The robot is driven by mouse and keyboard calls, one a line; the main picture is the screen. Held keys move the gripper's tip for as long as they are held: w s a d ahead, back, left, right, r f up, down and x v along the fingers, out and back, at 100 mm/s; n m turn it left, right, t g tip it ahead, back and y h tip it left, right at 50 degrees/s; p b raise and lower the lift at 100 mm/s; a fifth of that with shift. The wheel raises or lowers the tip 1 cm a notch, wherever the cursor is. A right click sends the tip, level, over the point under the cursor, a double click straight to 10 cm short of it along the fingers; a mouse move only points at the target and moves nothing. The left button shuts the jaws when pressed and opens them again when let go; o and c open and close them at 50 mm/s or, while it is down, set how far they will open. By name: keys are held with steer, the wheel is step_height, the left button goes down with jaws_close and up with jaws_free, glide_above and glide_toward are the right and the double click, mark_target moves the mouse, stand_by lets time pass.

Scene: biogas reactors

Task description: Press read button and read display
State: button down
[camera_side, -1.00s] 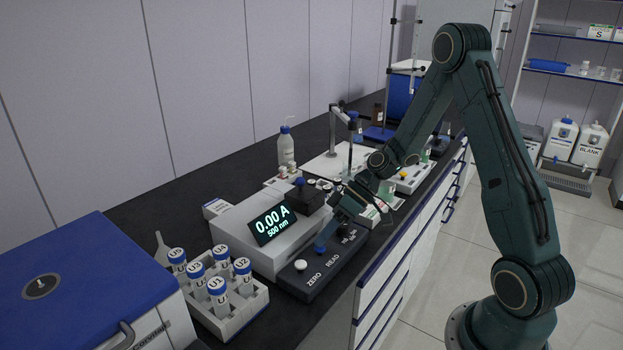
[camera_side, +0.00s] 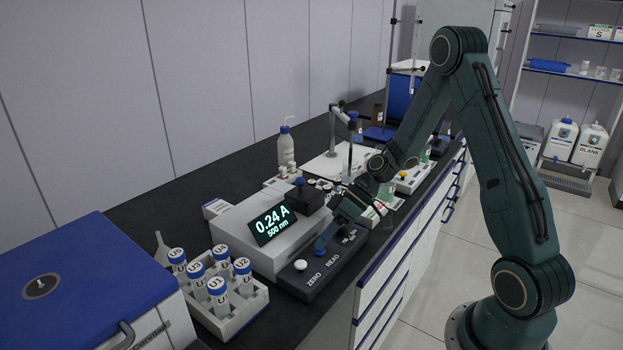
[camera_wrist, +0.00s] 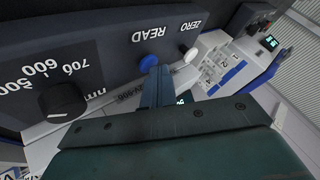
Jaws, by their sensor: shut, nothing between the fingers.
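The spectrophotometer (camera_side: 235,237) stands on the black bench. The blue read button (camera_side: 319,250) is on the dark sloping front panel (camera_side: 322,273) above the word READ. It also shows in the wrist view (camera_wrist: 150,61). My gripper (camera_side: 325,238) is shut and empty, its tips down at the read button and seemingly touching it. In the wrist view the blue-grey fingers (camera_wrist: 154,75) end right at the button's edge. Whether the button is pushed in cannot be told.
The white ZERO button (camera_side: 300,264) is close beside the read button. A wavelength knob (camera_wrist: 62,101) is on the same panel. A rack (camera_side: 235,307) with several blue-capped tubes stands at the left front, next to a blue-lidded machine (camera_side: 70,270).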

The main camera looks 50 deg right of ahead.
mark_target(324, 249)
steer(key=shift+r, duration=0.15)
stand_by(0.3)
steer(key=shift+r, duration=1.15)
steer(key=shift+r, duration=0.1)
step_height(324, 249, up, 5)
steer(key=shift+f, duration=0.1)
stand_by(0.4)
stand_by(0.5)
